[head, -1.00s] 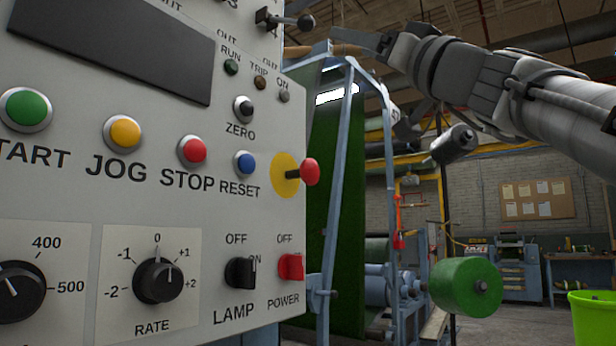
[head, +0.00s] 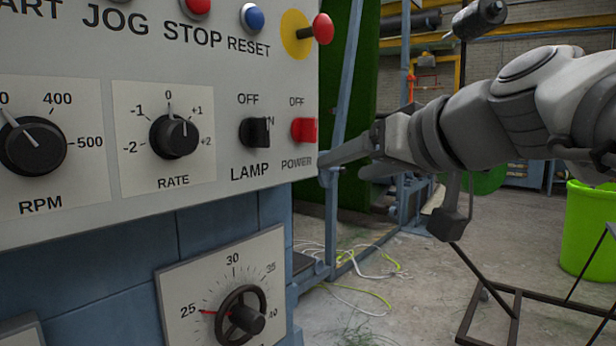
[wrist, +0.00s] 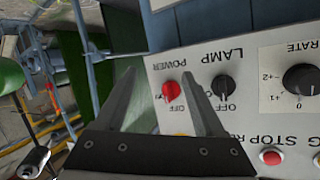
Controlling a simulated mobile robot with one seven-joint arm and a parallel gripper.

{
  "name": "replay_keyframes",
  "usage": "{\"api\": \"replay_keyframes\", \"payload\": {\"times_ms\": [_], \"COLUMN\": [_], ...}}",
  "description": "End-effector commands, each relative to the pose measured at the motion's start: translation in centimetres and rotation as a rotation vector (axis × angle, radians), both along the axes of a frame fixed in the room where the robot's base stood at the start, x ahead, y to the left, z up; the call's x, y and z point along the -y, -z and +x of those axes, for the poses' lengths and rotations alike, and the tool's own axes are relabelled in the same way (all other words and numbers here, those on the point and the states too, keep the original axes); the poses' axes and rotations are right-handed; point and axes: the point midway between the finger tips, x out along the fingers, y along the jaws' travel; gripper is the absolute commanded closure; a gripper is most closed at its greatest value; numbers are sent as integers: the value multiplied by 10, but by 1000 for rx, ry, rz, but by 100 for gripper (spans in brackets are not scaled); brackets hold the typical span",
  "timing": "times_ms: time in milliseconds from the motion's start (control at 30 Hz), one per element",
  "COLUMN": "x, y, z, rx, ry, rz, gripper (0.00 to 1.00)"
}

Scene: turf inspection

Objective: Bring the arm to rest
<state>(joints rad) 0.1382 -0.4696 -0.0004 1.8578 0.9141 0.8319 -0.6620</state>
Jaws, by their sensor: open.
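My gripper (head: 342,164) is open and empty, with its fingers pointing left. In the head view it is just right of the grey control panel's (head: 215,95) right edge, near the height of the red POWER switch (head: 303,130). In the wrist view both fingers of my gripper (wrist: 158,76) are spread apart, and the red POWER switch (wrist: 172,92) appears between them, upside down. The black LAMP switch (wrist: 223,87) appears just right of the right finger. I see no contact with the panel, but the exact gap is unclear.
A red knob (head: 322,28) sticks out at the panel's upper right edge. A handwheel (head: 240,316) sits low on the blue cabinet. Loose cables (head: 365,275) lie on the floor. A dark metal frame (head: 500,310) and green bin (head: 588,235) stand at right.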

Motion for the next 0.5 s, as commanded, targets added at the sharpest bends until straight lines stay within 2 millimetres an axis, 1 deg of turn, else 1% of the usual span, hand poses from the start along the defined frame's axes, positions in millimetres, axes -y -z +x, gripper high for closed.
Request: {"api": "replay_keyframes", "payload": {"times_ms": [33,67,100,167,200,267,300,367,400,467,500], "x": [1,4,7,14,20,30,36,47,54,65,73], "y": [36,57,84,124,149,184,205,234,252,276,292], "z": [-13,-20,-30,-47,-59,-77,-89,-106,-118,-134,-145], "rx": [-84,-132,-197,-288,-344,-420,-466,-528,-564,-613,-641], "ry": [17,29,49,79,101,137,160,195,219,253,277], "rz": [-32,-52,-81,-127,-158,-206,-238,-286,-319,-367,-400], "gripper": [29,29,29,29,29,29,29,29,29,29,29]}}
